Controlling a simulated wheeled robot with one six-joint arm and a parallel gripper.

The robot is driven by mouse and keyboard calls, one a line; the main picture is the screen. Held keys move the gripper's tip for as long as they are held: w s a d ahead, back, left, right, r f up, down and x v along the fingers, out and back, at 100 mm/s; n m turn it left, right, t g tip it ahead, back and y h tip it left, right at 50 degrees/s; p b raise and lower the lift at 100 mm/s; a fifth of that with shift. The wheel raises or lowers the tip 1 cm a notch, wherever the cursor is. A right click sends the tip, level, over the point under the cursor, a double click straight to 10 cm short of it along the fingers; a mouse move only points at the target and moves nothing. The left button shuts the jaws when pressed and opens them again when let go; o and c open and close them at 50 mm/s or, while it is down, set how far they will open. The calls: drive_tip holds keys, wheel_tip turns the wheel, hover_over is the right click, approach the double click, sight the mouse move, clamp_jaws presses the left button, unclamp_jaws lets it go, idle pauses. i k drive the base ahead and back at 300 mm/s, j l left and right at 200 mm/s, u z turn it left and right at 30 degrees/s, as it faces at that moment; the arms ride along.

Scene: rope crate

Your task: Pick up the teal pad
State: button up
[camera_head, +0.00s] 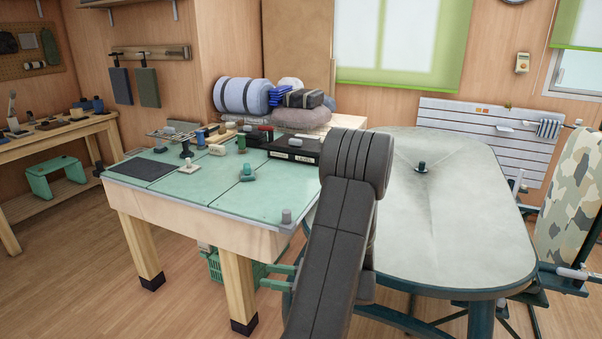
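A small teal piece with a knob-like top (247,173) stands on the green-topped workbench (205,190), right of its middle; it is the thing that best fits the teal pad. A similar small dark piece, perhaps dark teal (422,167), stands alone on the grey oval table to the right. My arm rises in the front middle and hides part of both tables. My gripper is not in view, so I cannot see whether it is open or holds anything.
A grey cylinder (286,216) stands at the bench's front right corner. A white knobbed piece (190,164), a dark mat (142,170) and a black tray (296,147) are also on the bench. Rolls and cushions (242,95) are piled behind. The oval table (460,220) is mostly clear.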

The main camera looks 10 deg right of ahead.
sight(247, 174)
drive_tip(key=j+z, duration=0.1)
drive_tip(key=z, duration=1.8)
drive_tip(key=j, duration=0.6)
drive_tip(key=k+j+z, duration=0.15)
drive_tip(key=j, duration=1.1)
drive_tip(key=k+j+z, duration=0.15)
drive_tip(key=j, duration=0.45)
drive_tip(key=k+j, duration=0.1)
drive_tip(key=j, duration=2.15)
drive_tip(key=i, duration=0.25)
